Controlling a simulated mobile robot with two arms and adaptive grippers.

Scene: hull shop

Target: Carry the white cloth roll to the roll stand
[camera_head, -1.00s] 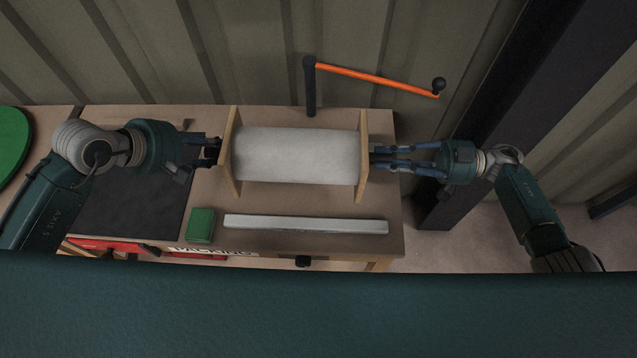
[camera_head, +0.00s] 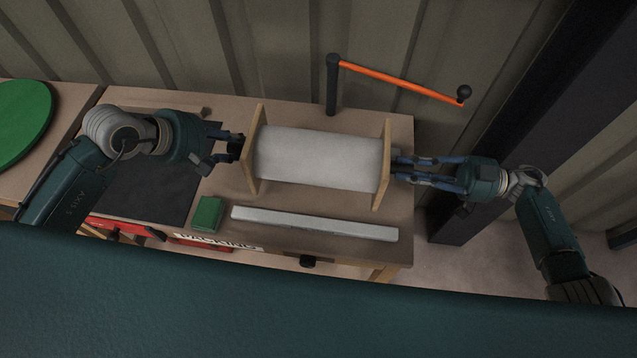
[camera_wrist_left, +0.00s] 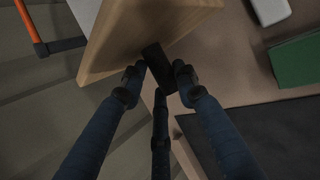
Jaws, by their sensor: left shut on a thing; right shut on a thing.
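The white cloth roll (camera_head: 318,157) lies level across the table (camera_head: 400,255), between two upright wooden end boards (camera_head: 255,150). I cannot tell whether the boards belong to the roll or to the roll stand, nor whether they rest on the table or hang just above it. My left gripper (camera_head: 238,147) is at the left board. In the left wrist view its fingers are shut on a dark core end (camera_wrist_left: 158,68) that sticks out of the board (camera_wrist_left: 135,30). My right gripper (camera_head: 396,168) is shut at the right board; what it grips is mostly hidden.
A black post (camera_head: 332,85) with an orange arm (camera_head: 400,81) stands behind the roll. A long pale bar (camera_head: 315,223) and a green block (camera_head: 207,213) lie in front. A dark mat (camera_head: 150,190) is at left, a green disc (camera_head: 22,120) farther left. A dark column (camera_head: 530,110) stands at right.

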